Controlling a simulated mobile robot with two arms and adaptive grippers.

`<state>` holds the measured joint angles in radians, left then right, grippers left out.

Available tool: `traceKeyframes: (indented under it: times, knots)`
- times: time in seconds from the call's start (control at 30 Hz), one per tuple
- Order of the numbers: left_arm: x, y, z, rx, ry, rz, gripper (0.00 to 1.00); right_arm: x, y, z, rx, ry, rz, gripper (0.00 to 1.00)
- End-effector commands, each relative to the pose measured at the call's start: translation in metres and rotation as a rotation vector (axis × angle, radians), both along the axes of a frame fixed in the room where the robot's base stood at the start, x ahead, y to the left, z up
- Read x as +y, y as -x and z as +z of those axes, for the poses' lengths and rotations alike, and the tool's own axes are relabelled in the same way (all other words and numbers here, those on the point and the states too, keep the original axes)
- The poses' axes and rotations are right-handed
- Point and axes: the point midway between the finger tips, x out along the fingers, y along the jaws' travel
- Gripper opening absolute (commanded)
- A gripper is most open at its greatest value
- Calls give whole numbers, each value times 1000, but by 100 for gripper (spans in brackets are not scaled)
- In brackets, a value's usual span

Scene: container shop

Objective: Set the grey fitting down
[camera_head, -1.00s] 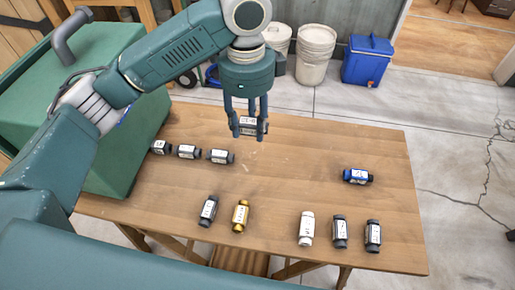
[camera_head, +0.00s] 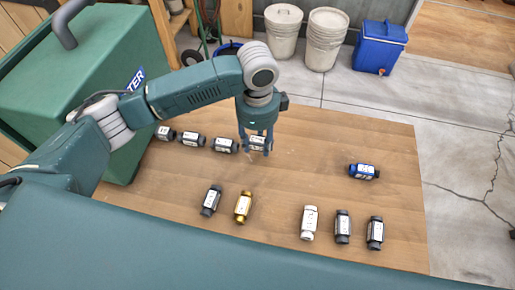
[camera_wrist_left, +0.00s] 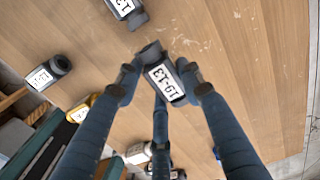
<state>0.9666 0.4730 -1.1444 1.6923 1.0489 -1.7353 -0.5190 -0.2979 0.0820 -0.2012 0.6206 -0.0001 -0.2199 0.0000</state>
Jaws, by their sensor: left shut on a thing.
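My left gripper (camera_head: 257,150) is shut on the grey fitting (camera_head: 257,141), at the right end of a row of three dark fittings. In the left wrist view the grey fitting (camera_wrist_left: 165,82), with a white label, sits between the fingertips (camera_wrist_left: 163,84). It is low over the wooden table (camera_head: 310,150); I cannot tell whether it touches the wood. The nearest fitting of the row (camera_head: 225,145) is just to its left, with a small gap. My right gripper is not in view.
Nearer me lie a dark fitting (camera_head: 211,200), a gold one (camera_head: 243,207), a white one (camera_head: 309,223) and two dark ones (camera_head: 343,227). A blue fitting (camera_head: 364,171) lies at the right. A green case (camera_head: 85,80) stands at the left. The table's middle is clear.

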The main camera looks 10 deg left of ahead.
Motion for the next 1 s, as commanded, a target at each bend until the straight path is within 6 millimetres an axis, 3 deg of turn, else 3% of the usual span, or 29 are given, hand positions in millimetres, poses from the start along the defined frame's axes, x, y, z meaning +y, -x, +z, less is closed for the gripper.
traceKeyframes:
  times: [0.1,0.33,0.73,0.77,0.83,1.0]
  knots:
    - [0,0,-8,1,-1,0,11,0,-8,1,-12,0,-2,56]
    - [0,0,-40,1,0,0,11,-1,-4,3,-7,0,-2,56]
    - [0,0,-47,0,0,0,11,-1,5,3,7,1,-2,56]
    - [0,0,-47,-1,0,0,41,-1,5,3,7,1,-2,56]
    - [0,0,-47,-1,0,0,55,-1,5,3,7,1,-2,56]
    - [0,0,-47,-1,0,0,56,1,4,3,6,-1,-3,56]
